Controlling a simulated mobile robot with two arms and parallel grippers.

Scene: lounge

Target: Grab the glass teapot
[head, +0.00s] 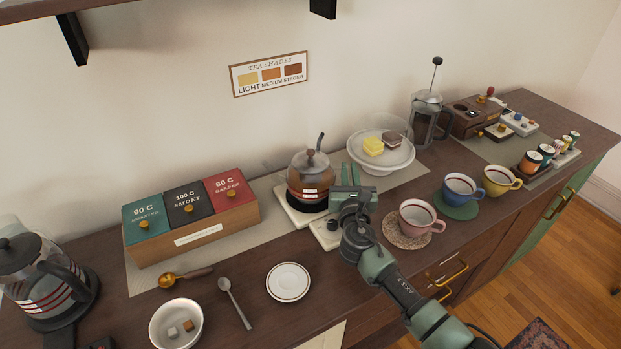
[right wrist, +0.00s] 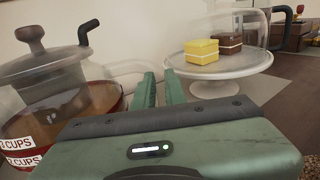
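The glass teapot (head: 308,190) holds amber liquid under a dark knobbed lid and stands on a warmer base (head: 296,215) at mid-counter. It fills the left of the right wrist view (right wrist: 95,98), with a dark curved piece rising behind the lid and "3 CUPS" labels low on the glass. My right gripper (head: 362,172) is just right of the teapot. In the right wrist view its two green fingers (right wrist: 161,88) stand a narrow gap apart, with nothing seen between them. They point past the teapot's right side, and I see no grip on it. My left gripper is not in view.
A cake stand (head: 381,165) with a clear dome stands behind right of my gripper. A pink cup (head: 416,217) is close to my right arm. A tea box (head: 192,237) stands left of the teapot; a small plate (head: 288,282) lies in front.

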